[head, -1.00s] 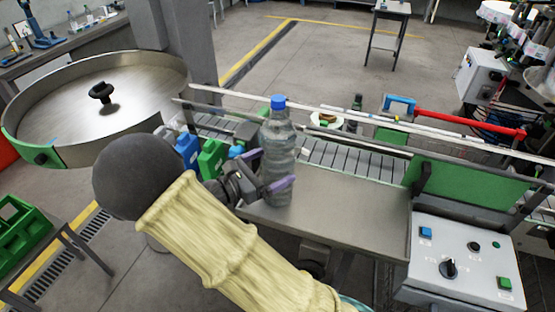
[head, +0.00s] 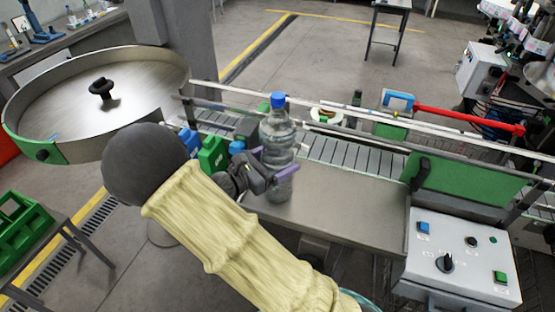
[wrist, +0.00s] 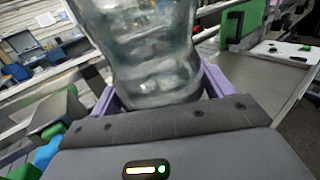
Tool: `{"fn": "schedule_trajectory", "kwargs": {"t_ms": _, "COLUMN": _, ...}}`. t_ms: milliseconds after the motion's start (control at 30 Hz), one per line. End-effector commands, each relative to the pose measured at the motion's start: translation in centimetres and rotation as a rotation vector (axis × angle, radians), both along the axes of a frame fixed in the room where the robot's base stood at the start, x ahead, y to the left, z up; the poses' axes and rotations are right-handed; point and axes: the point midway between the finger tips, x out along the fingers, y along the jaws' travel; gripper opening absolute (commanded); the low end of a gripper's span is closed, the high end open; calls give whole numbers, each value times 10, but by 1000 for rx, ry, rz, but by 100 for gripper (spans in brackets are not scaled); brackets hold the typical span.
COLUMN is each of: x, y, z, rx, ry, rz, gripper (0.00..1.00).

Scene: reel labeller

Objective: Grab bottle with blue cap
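The clear bottle with the blue cap (head: 278,99) stands upright on the metal plate at the front edge of the conveyor. Its body (wrist: 150,50) fills the upper middle of the wrist view, where the cap is out of frame. My gripper (head: 272,163) is around the bottle's middle, with one purple finger on each side. The gripper also shows in the wrist view (wrist: 163,90), open, with the bottle between its fingers. Firm contact on both sides cannot be made out.
Green and blue guide blocks (head: 212,153) stand left of the gripper. White rails (head: 350,115) run behind the bottle. A green panel (head: 465,183) and a control box (head: 460,250) are at the right. The plate right of the bottle is clear.

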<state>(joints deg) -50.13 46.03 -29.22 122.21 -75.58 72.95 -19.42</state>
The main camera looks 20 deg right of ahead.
Motion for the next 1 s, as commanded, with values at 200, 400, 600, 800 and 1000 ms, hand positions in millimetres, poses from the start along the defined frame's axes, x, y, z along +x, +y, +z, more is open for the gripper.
{"fn": "schedule_trajectory", "kwargs": {"t_ms": 200, "x": 0, "y": 0, "z": 2, "rx": -1, "ry": -5, "rz": 0, "gripper": 9}}
{"fn": "schedule_trajectory", "kwargs": {"t_ms": 400, "x": 0, "y": 0, "z": 2, "rx": 0, "ry": -4, "rz": -1, "gripper": 9}}
{"fn": "schedule_trajectory", "kwargs": {"t_ms": 600, "x": 1, "y": 0, "z": 7, "rx": 0, "ry": -5, "rz": -1, "gripper": 9}}
{"fn": "schedule_trajectory", "kwargs": {"t_ms": 800, "x": 0, "y": -1, "z": 25, "rx": 1, "ry": -8, "rz": -2, "gripper": 9}}
{"fn": "schedule_trajectory", "kwargs": {"t_ms": 1000, "x": 0, "y": -1, "z": 54, "rx": 2, "ry": -9, "rz": -2, "gripper": 9}}
